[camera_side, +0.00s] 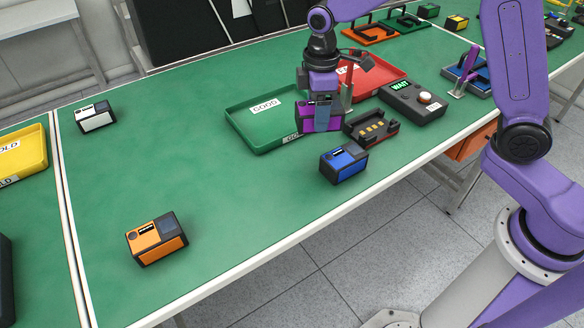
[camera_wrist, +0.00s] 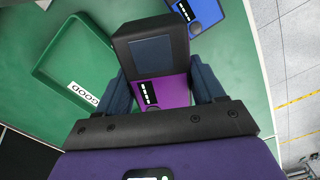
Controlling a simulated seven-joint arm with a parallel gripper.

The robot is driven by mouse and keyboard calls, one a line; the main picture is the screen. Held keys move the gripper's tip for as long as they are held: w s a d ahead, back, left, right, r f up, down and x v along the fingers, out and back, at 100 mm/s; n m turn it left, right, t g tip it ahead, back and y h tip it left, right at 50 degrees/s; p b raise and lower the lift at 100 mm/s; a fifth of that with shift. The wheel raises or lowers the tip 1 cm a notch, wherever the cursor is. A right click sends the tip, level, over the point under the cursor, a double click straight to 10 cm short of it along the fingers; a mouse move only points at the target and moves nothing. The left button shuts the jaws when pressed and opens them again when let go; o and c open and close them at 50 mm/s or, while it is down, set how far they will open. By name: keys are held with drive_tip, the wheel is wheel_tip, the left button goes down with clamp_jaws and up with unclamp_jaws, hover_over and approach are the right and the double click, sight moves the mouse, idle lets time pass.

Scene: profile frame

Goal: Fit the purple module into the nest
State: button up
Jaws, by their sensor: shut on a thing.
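My gripper (camera_side: 320,92) points down and is shut on the purple module (camera_side: 318,120), a box with black ends. In the wrist view the module (camera_wrist: 174,92) sits between both fingers, with its dark screen and black end facing the camera. The nest (camera_side: 372,126) is a black cradle with gold contacts on the green table. In the side view the module is just left of the nest, apart from it and seemingly held above the table. Its exact height is hard to tell. I cannot make out the nest in the wrist view.
A blue module (camera_side: 344,162) stands close in front of the nest. A green GOOD tray (camera_side: 262,140) lies left, a red tray (camera_side: 385,75) behind. Orange (camera_side: 156,238) and white (camera_side: 96,118) modules stand farther left, with open table between.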

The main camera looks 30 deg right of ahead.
drive_tip(key=a+n, duration=0.5)
drive_tip(key=a, duration=0.2)
drive_tip(key=shift+s+a+n, duration=0.2)
drive_tip(key=shift+a+n, duration=0.05)
drive_tip(key=shift+n, duration=0.15)
drive_tip(key=shift+f, duration=4.8)
drive_tip(key=shift+f, duration=0.2)
drive_tip(key=o, duration=1.2)
drive_tip(key=r, duration=1.7)
drive_tip(key=shift+w+a+r, duration=0.15)
drive_tip(key=shift+a+r, duration=0.1)
drive_tip(key=shift+a, duration=0.1)
